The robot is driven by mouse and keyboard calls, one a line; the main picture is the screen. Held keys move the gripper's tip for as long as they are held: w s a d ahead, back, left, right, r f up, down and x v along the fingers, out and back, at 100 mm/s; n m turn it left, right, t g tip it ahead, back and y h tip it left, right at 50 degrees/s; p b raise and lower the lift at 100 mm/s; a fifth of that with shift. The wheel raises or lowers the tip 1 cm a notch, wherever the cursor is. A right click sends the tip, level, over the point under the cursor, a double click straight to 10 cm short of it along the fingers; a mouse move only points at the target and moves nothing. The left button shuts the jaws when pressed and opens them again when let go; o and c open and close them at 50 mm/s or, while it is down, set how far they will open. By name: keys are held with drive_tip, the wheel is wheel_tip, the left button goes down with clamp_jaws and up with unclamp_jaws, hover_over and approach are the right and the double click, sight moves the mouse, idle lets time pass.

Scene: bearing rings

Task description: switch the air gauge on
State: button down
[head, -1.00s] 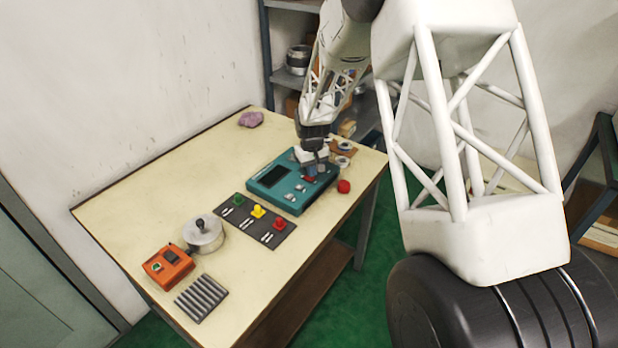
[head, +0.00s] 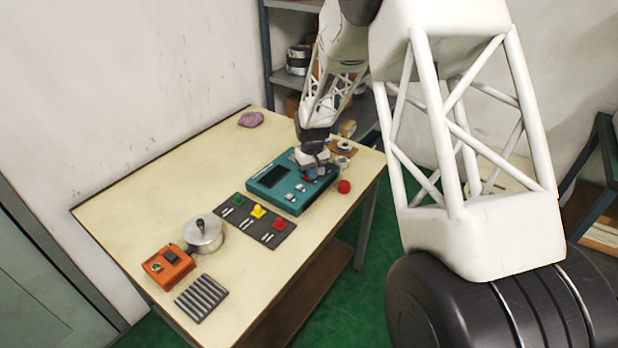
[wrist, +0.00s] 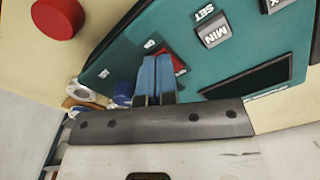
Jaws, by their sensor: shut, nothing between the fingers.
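The air gauge (head: 290,200) is a teal box with a dark screen (head: 269,177) and pale buttons, lying on the table. In the wrist view its teal face (wrist: 130,50) shows buttons marked SET and MIN (wrist: 212,30). A red switch (wrist: 178,62) on that face is partly hidden behind my fingers. My gripper (wrist: 155,78) is shut and empty, its blue fingertips right at the red switch. I cannot tell whether they touch it or which way the switch is tipped. In the head view my gripper (head: 312,172) is over the gauge's far right end.
A red knob (head: 344,186) stands right of the gauge. A dark plate with green, yellow and red pieces (head: 257,222) lies in front. A metal pot-like part (head: 203,234), an orange box (head: 168,267) and a ribbed grey block (head: 201,298) are nearer. The table's left side is clear.

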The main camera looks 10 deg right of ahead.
drive_tip(key=shift+f, duration=0.4)
idle(0.5)
drive_tip(key=shift+r, duration=3.5)
